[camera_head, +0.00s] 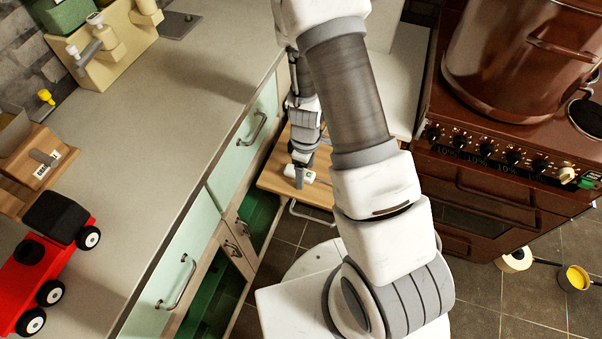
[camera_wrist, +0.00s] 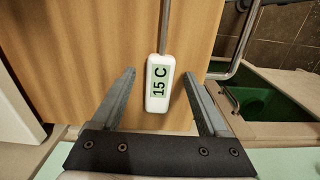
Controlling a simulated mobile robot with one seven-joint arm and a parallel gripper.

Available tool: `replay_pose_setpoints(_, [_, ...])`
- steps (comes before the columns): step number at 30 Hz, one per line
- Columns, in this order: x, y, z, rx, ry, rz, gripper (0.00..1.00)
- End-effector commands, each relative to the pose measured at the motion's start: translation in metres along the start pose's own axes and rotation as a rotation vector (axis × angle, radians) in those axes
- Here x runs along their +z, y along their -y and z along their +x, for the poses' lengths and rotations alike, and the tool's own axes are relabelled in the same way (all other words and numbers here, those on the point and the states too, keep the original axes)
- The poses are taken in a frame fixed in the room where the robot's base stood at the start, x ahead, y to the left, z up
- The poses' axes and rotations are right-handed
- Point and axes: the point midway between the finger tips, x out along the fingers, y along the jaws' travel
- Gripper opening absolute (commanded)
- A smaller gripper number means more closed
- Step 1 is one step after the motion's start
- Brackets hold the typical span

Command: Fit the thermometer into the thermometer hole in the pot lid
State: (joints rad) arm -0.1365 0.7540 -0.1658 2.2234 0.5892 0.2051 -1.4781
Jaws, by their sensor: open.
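The thermometer (camera_wrist: 159,88) has a white body with a display reading 15 C and a thin metal probe. It lies on a wooden board (camera_wrist: 90,45); in the head view it shows as a small white piece (camera_head: 299,174) on the board (camera_head: 275,180). My gripper (camera_wrist: 159,74) is open, with one finger on each side of the thermometer body and a visible gap to both. In the head view my gripper (camera_head: 301,160) is just over the thermometer. The big brown pot (camera_head: 510,60) stands on the stove. Its top is cut off, and I cannot see the lid or its hole.
A grey counter (camera_head: 160,130) with mint drawers runs along the left, carrying a red toy truck (camera_head: 45,262) and a beige rack (camera_head: 115,45). The brown stove (camera_head: 480,190) is at the right. A metal rail (camera_wrist: 240,50) runs along the board's edge.

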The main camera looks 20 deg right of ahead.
Motion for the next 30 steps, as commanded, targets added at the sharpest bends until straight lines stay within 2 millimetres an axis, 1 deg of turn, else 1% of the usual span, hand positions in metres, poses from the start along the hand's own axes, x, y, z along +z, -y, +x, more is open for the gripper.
replay_pose_setpoints(1, [0.0, 0.0, 0.0, 0.0, 0.0, 0.0, 0.72])
replay_pose_setpoints(2, [0.0, 0.0, 0.0, 0.0, 0.0, 0.0, 0.67])
replay_pose_setpoints(3, [0.0, 0.0, 0.0, 0.0, 0.0, 0.0, 0.59])
replay_pose_setpoints(5, [0.0, 0.0, 0.0, 0.0, 0.0, 0.0, 0.49])
replay_pose_setpoints(6, [0.0, 0.0, 0.0, 0.0, 0.0, 0.0, 0.41])
replay_pose_setpoints(8, [0.0, 0.0, 0.0, 0.0, 0.0, 0.0, 0.31])
replay_pose_setpoints(9, [0.0, 0.0, 0.0, 0.0, 0.0, 0.0, 0.23])
replay_pose_setpoints(13, [0.0, 0.0, 0.0, 0.0, 0.0, 0.0, 0.0])
replay_pose_setpoints(24, [0.0, 0.0, -0.002, 0.001, -0.001, 0.001, 0.0])
replay_pose_setpoints(26, [0.0, -0.001, -0.004, 0.002, -0.001, 0.001, 0.0])
replay_pose_setpoints(30, [-0.001, -0.001, -0.017, 0.002, -0.002, -0.001, 0.0])
